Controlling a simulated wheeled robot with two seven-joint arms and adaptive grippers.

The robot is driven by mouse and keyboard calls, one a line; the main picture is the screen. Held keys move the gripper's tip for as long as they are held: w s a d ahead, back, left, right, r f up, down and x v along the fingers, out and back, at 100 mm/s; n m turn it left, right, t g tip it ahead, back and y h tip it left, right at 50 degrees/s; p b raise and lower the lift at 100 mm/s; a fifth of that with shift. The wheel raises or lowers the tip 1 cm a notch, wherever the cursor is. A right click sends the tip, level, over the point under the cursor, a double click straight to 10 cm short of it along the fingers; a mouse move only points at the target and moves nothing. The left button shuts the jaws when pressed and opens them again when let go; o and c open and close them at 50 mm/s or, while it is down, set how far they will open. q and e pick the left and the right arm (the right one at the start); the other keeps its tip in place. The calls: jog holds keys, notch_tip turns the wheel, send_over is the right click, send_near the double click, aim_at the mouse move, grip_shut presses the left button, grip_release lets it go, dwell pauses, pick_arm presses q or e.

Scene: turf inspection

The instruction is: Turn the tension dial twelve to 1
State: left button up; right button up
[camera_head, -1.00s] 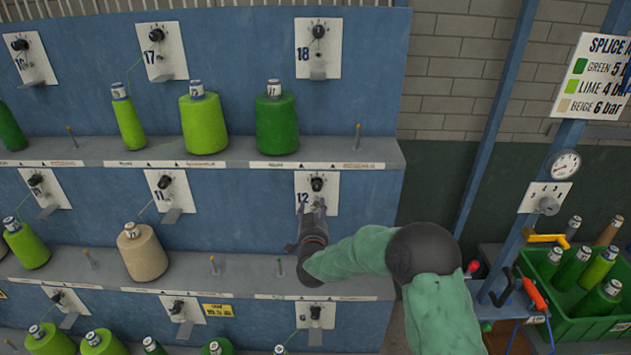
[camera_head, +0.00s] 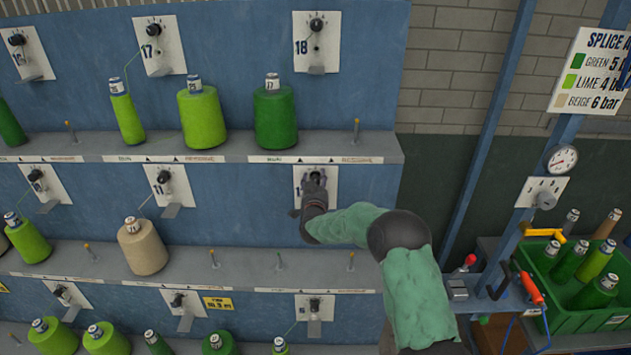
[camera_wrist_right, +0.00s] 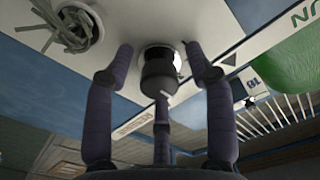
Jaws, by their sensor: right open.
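The tension dial twelve is a black knob on a white plate (camera_head: 330,190) on the blue rack, in the middle row at the right end. In the head view my right gripper (camera_head: 316,180) is in front of the plate and hides most of the dial and its number. In the right wrist view the black dial knob (camera_wrist_right: 158,72) sits between the spread fingers of my right gripper (camera_wrist_right: 160,55). The fingers are open around the knob, and I see a gap on both sides. The dial's setting cannot be read. My left gripper is not in view.
Other dial plates, such as eighteen (camera_head: 317,42) above, line the rack. A ledge (camera_head: 250,147) with yarn cones runs above, and another ledge (camera_head: 200,273) with pegs below. A green crate (camera_head: 590,325) of cones and a gauge (camera_head: 562,159) stand at the right.

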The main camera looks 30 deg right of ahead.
grip_shut()
jog(key=shift+n, duration=0.3)
jog(key=n, duration=0.2)
jog(key=shift+r+n, duration=0.15)
jog(key=shift+n, duration=0.15)
jog(key=n, duration=0.3)
jog(key=shift+n, duration=0.3)
jog(key=n, duration=0.4)
jog(key=shift+w+r+n+p, duration=0.1)
jog(key=shift+r+n+p, duration=0.05)
jog(key=shift+n+p, duration=0.2)
jog(key=n+p, duration=0.1)
jog(key=n, duration=0.3)
jog(key=shift+n, duration=0.25)
